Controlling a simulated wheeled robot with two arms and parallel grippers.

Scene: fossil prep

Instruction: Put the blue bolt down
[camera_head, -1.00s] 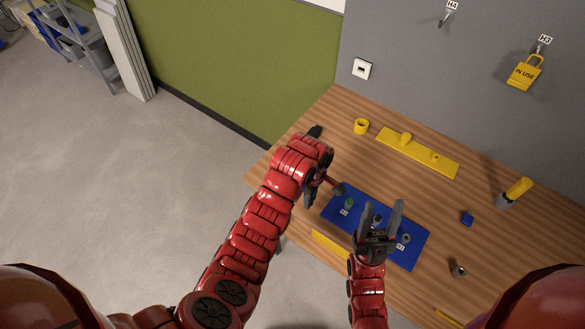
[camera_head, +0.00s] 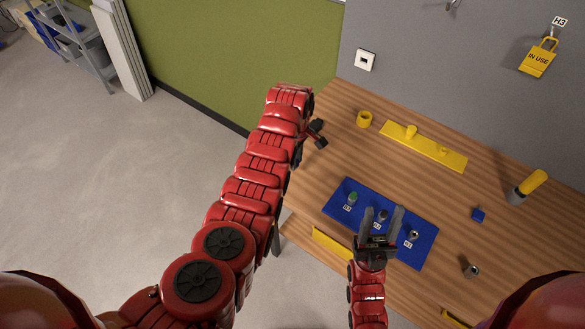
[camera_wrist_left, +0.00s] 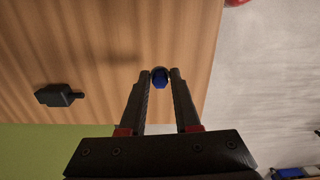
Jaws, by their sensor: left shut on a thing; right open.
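In the left wrist view my left gripper (camera_wrist_left: 160,74) is shut on the blue bolt (camera_wrist_left: 160,82), whose blue end shows between the fingertips. Wooden table top lies behind it, near the table's edge. In the head view my left arm hides the bolt and most of that gripper. My right gripper (camera_head: 382,212) is open and empty, its fingers pointing up the picture over the front of the blue mat (camera_head: 340,206). Green-topped (camera_head: 352,198), dark (camera_head: 383,215) and grey (camera_head: 413,235) pieces stand on the mat by small labels.
A black object (camera_wrist_left: 58,95) lies on the table near my left gripper. A yellow cup (camera_head: 364,119), yellow bar (camera_head: 445,155), yellow-handled tool (camera_head: 528,187), small blue block (camera_head: 478,215) and grey piece (camera_head: 471,270) stand around. Wood between mat and yellow bar is clear.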

